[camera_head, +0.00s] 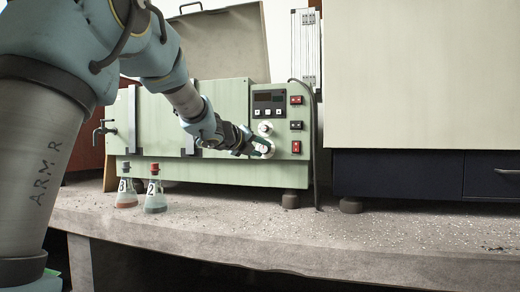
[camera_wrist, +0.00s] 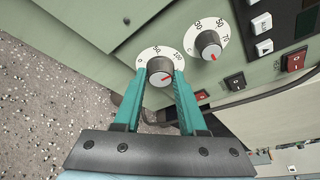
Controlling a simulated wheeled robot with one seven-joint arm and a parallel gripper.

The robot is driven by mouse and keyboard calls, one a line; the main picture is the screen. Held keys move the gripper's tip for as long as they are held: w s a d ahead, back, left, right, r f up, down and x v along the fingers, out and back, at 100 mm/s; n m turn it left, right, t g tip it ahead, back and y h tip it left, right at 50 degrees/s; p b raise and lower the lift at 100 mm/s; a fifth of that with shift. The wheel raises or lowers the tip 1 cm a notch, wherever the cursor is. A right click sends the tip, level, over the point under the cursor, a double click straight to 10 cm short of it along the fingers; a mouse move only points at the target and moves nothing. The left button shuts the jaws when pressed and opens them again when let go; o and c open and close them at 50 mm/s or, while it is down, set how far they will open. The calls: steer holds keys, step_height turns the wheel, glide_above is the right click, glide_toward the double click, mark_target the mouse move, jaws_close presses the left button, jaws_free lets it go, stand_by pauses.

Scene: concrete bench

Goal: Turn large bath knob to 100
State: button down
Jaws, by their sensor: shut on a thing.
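The large bath knob (camera_wrist: 160,66) is a grey round knob on a white dial marked 0, 50 and 100. My gripper (camera_wrist: 160,75) is shut on this knob, with one teal finger on each side. In the head view my gripper (camera_head: 254,148) reaches the lower of two dials on the front of the green bath (camera_head: 220,170). The gripper and arm partly hide that dial there.
A second knob (camera_wrist: 208,42) with a dial marked 30, 50 and 70 sits close by. Red switches (camera_head: 296,100) and a display (camera_head: 269,97) are on the same panel. Two flasks (camera_head: 155,200) stand on the bench (camera_head: 330,225) under my arm. The bench to the right is clear.

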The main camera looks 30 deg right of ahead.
steer(key=shift+c, duration=2.3)
jaws_free()
steer(key=p+v, duration=0.1)
steer(key=v, duration=0.9)
steer(key=shift+s+a, duration=0.2)
steer(key=shift+a, duration=0.15)
